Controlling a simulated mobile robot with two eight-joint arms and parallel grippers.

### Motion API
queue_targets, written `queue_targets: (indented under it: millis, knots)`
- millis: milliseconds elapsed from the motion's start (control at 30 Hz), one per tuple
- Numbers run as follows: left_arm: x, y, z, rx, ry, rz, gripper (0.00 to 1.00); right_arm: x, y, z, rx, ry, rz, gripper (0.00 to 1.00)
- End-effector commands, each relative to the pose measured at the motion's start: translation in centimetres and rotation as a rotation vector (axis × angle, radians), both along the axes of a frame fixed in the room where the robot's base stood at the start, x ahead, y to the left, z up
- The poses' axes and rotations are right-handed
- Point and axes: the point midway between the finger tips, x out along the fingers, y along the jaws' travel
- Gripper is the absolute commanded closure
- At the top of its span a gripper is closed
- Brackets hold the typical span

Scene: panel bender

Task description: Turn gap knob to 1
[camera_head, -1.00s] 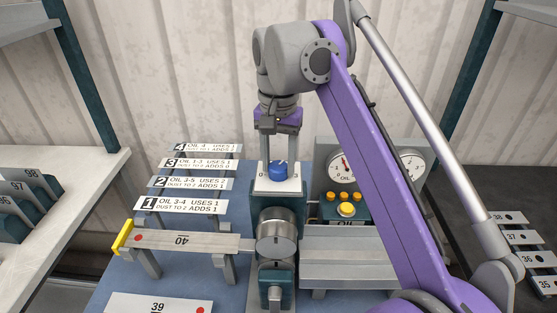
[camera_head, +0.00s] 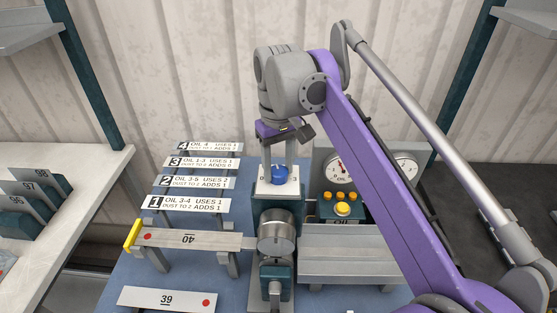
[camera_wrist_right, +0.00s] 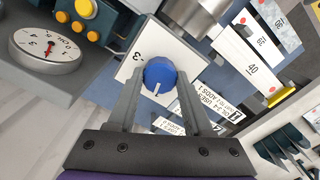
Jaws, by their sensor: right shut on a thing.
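The blue gap knob (camera_head: 279,175) sits on a white dial plate (camera_head: 264,188) on top of the teal machine body. My right gripper (camera_head: 278,168) points down and is shut on the knob, one finger on each side. The right wrist view shows the knob (camera_wrist_right: 160,74) between the two fingers, with a white pointer line on its face toward the gripper's side. A "3" shows on the dial plate (camera_wrist_right: 136,62) there; the fingers and knob hide part of the plate. My left gripper is in neither view.
Numbered label plates (camera_head: 198,183) stand behind. An oil gauge (camera_head: 341,168) and yellow buttons (camera_head: 343,209) are close on the right.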

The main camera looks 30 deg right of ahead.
Motion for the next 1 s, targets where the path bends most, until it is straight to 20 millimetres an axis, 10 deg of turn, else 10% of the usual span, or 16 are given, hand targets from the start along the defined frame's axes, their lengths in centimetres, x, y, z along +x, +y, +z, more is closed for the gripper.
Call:
queue_targets:
  millis: [1000]
  knots:
    - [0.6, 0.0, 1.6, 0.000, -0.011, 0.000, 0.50, 0.1, -0.1, 0.1, -0.002, -0.005, 0.256, 1.00]
